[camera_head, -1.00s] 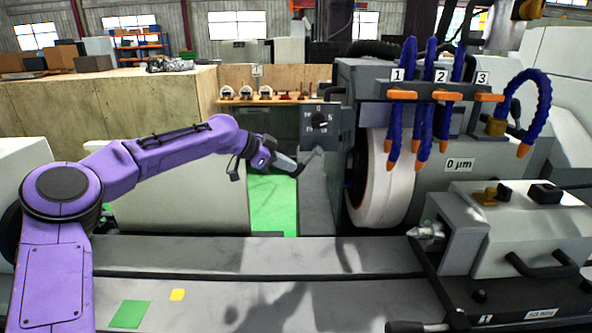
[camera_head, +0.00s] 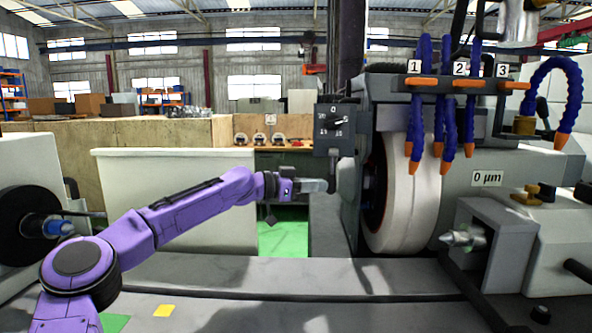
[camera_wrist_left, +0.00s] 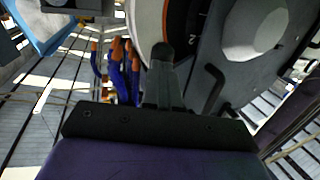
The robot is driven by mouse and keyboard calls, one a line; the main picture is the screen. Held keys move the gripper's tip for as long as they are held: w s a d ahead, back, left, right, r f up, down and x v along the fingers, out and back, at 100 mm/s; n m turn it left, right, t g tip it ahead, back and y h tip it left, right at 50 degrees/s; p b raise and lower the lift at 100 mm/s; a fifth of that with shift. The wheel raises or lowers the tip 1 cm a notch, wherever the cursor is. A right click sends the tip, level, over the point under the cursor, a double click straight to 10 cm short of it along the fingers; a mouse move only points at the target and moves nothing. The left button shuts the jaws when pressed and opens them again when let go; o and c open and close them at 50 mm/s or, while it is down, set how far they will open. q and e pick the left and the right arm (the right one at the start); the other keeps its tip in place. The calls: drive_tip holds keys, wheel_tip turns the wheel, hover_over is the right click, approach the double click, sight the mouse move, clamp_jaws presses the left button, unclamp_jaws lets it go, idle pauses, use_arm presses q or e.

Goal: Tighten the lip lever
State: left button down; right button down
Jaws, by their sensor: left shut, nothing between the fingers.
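My left gripper (camera_head: 328,186) is shut and empty, just below the grey dial box (camera_head: 333,128) in the head view; I cannot tell if they touch. In the left wrist view its closed fingers (camera_wrist_left: 162,62) point up toward a large dial with a pale knob (camera_wrist_left: 254,28). A bent black lever (camera_wrist_left: 210,88) shows right of the fingers, with a visible gap. No part is marked as the lip lever, so I cannot tell which one it is. The right gripper is not in view.
The white grinding wheel (camera_head: 402,190) stands right of the left gripper. Blue hoses with orange tips (camera_head: 447,110) hang above it. A metal centre (camera_head: 462,239) points left at the right side. A pale panel (camera_head: 175,200) stands behind my left arm.

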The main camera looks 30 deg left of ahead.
use_arm(q)
drive_tip(key=shift+d, duration=0.25)
idle(0.3)
drive_tip(key=shift+a+f, duration=0.1)
drive_tip(key=f+b+v, duration=0.1)
drive_tip(key=v, duration=1.2)
drive_tip(key=shift+s+a, duration=0.25)
drive_tip(key=shift+a, duration=0.15)
drive_tip(key=shift+r, duration=0.1)
